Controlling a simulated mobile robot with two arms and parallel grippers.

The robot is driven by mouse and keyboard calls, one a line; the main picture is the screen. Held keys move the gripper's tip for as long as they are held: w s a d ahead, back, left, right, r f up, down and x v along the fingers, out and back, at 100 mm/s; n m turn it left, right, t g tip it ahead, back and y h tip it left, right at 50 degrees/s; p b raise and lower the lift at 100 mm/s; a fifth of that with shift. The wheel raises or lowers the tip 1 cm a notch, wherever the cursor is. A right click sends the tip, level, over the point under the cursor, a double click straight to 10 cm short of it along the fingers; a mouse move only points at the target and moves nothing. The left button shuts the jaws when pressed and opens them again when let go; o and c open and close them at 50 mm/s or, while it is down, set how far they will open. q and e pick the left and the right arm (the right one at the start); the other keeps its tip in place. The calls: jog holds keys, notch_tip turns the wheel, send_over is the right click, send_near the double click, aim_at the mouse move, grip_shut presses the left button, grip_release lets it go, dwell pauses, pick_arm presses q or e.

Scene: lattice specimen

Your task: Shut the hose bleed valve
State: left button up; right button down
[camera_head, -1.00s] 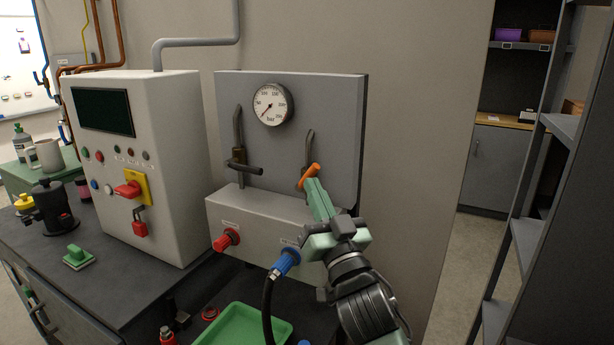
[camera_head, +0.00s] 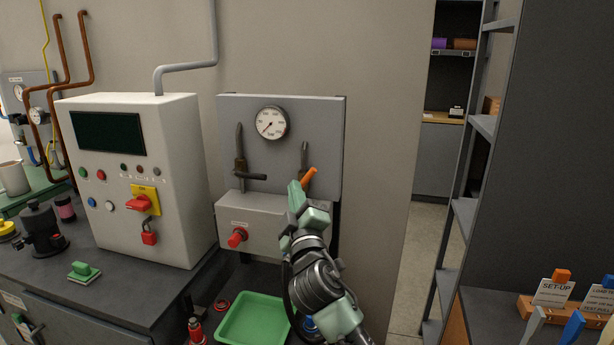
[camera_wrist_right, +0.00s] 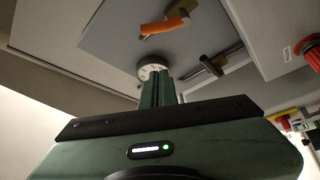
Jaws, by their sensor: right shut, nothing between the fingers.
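A short orange-sleeved valve handle (camera_head: 309,178) sits on the right pipe of the grey gauge panel (camera_head: 325,150), tilted with its upper end to the right. I take it for the bleed valve. It also shows above the fingers in the wrist view (camera_wrist_right: 165,26). My right gripper (camera_head: 294,188) is shut and empty, its green fingertips just left of and below the orange handle. In the wrist view the fingers (camera_wrist_right: 158,92) stand apart from the handle. Contact cannot be told from the head view. My left gripper is out of view.
A black-handled valve (camera_head: 250,177) is on the left pipe, below the round gauge (camera_head: 271,123). A red knob (camera_head: 237,237) projects from the lower box. A green tray (camera_head: 228,335) lies below. A white control cabinet (camera_head: 185,240) stands left, dark shelving right.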

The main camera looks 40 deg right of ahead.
aim_at(307, 179)
jog(key=p+x, duration=0.3)
jog(key=x, duration=0.5)
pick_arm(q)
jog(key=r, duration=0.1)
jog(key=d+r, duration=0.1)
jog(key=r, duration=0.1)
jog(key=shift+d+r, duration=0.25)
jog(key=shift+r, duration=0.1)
pick_arm(e)
jog(key=d+f, duration=0.1)
jog(key=s+d+f, duration=0.1)
jog(key=shift+s+d, duration=0.2)
jog(key=shift+d, duration=0.2)
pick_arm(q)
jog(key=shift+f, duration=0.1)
pick_arm(e)
jog(key=shift+f, duration=0.1)
